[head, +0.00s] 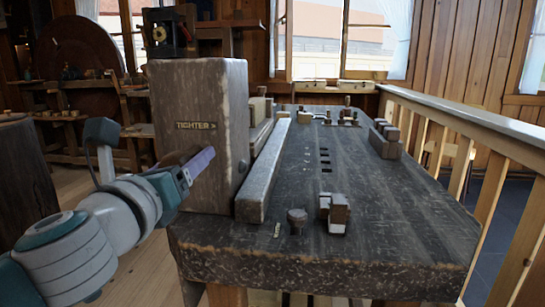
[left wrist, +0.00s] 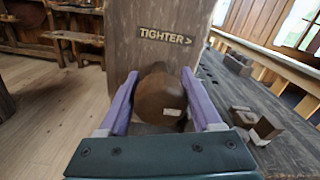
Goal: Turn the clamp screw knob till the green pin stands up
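The clamp screw knob (left wrist: 160,98) is a round brown knob with a small pale mark on its lower right. It sits on the face of a wooden block (head: 215,105) lettered "TIGHTER >", at the bench's left end. My left gripper (head: 197,165) reaches the block from the left. In the left wrist view its two purple fingers (left wrist: 160,90) flank the knob left and right and appear to touch both sides. In the head view the fingers partly hide the knob. I cannot make out a green pin in either view. My right gripper is not in view.
The dark bench top (head: 380,215) has a long wooden bar (head: 264,170) beside the block. A round peg (head: 297,218) and a small notched block (head: 335,212) stand near its front edge. A wooden railing (head: 470,130) runs along the right. Floor shows at left.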

